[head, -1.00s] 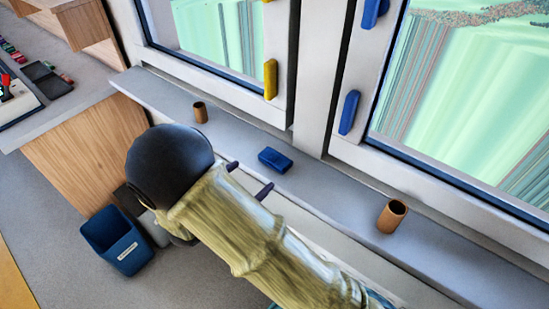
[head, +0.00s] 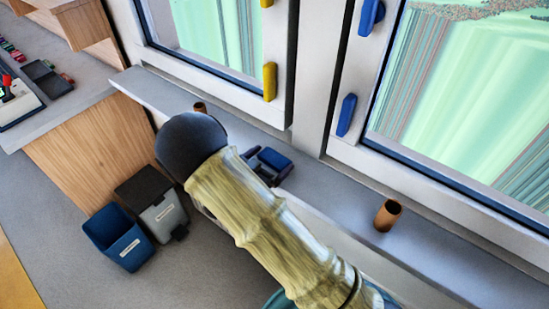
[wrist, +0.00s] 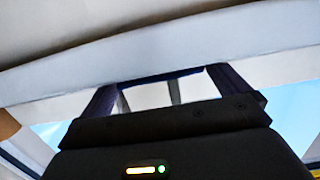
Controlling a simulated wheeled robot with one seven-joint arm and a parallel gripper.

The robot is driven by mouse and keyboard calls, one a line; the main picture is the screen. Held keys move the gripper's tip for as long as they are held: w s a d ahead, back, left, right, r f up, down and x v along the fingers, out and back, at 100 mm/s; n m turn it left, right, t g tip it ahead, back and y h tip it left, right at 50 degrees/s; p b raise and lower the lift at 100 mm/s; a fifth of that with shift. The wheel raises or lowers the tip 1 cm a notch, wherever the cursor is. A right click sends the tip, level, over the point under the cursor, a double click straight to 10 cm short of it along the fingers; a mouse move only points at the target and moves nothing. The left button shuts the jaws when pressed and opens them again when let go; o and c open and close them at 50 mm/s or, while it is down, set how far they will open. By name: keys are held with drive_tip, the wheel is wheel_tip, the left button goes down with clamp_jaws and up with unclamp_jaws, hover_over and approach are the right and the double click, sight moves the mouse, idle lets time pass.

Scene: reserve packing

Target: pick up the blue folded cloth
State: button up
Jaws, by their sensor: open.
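The blue folded cloth (head: 275,157) lies on the grey window sill in the head view, below the window frame. My gripper (head: 268,165) is at the cloth, with its dark fingers low over the sill beside or around it. The fingers are apart and the cloth's near part is partly hidden by them. In the wrist view my gripper (wrist: 165,82) shows two dark fingers spread wide, with a thin dark blue strip across between their far ends. I cannot tell whether the fingers touch the cloth.
A brown cup (head: 388,215) stands on the sill (head: 335,190) to the right. Another brown cup (head: 200,107) is mostly hidden behind my arm. Blue (head: 120,240) and grey (head: 163,213) bins stand on the floor at left. Window handles (head: 346,115) project above the sill.

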sight(278, 153)
drive_tip(key=p+x, duration=0.1)
drive_tip(key=x, duration=0.3)
drive_tip(key=shift+w+d+f, duration=0.1)
drive_tip(key=shift+w+f, duration=0.1)
drive_tip(key=shift+w, duration=0.1)
drive_tip(key=shift+s+a, duration=0.2)
drive_tip(key=shift+d, duration=0.25)
drive_tip(key=shift+s, duration=0.1)
drive_tip(key=c, duration=0.7)
drive_tip(key=shift+a, duration=0.1)
drive_tip(key=shift+c, duration=0.2)
drive_tip(key=shift+r, duration=0.15)
drive_tip(key=shift+r, duration=0.5)
wheel_tip(278, 153, up, 9)
drive_tip(key=shift+f+b, duration=0.1)
drive_tip(key=shift+b, duration=0.65)
